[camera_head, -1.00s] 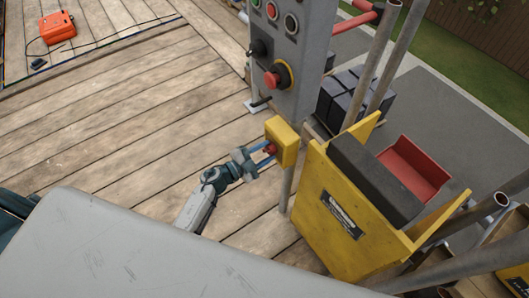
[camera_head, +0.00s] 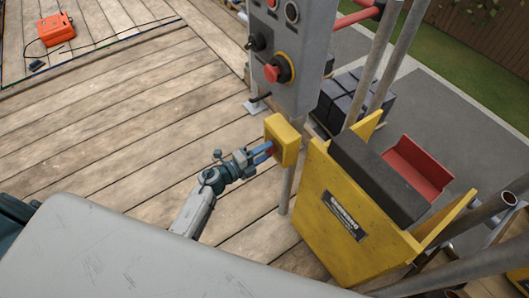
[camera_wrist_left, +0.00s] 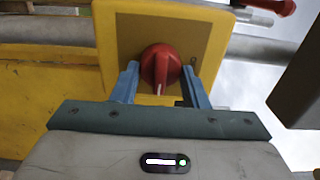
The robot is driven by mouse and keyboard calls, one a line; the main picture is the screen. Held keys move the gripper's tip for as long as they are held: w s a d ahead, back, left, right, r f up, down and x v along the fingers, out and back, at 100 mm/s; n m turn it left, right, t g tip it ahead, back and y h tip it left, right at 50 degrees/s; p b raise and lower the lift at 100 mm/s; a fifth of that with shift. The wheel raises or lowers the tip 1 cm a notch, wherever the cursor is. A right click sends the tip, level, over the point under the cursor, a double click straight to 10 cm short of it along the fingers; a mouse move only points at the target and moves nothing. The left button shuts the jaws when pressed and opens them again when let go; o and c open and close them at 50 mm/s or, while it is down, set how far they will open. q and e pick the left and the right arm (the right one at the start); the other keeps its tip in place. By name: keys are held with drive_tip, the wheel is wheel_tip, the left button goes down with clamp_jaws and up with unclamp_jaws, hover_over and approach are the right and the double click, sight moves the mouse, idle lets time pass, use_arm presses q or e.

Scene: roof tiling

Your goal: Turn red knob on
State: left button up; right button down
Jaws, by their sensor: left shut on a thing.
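The red knob (camera_wrist_left: 160,66) sits on the face of a yellow box (camera_wrist_left: 112,60), with its white mark pointing down in the wrist view. In the head view the yellow box (camera_head: 283,138) is on a grey post, and the knob is mostly hidden by the fingers. My left gripper (camera_wrist_left: 160,78) has one blue finger on each side of the knob and is shut on it. It also shows in the head view (camera_head: 266,152), reaching to the box from the left. My right gripper is not in view.
A grey control panel (camera_head: 305,60) with a red push button (camera_head: 272,73) stands above the box. A yellow bin-like frame (camera_head: 340,225) is close on the right. An orange case (camera_head: 57,29) lies at the far left. The wooden deck (camera_head: 110,130) between is mostly clear.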

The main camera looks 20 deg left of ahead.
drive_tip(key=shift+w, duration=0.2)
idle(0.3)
use_arm(q)
drive_tip(key=o, duration=0.9)
drive_tip(key=shift+o, duration=0.2)
drive_tip(key=b+v, duration=0.2)
drive_tip(key=v, duration=0.8)
drive_tip(key=shift+s+a, duration=0.25)
drive_tip(key=shift+s, duration=0.1)
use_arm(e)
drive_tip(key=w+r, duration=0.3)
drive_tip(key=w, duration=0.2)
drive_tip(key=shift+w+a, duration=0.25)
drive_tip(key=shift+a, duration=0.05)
use_arm(q)
drive_tip(key=shift+f, duration=0.1)
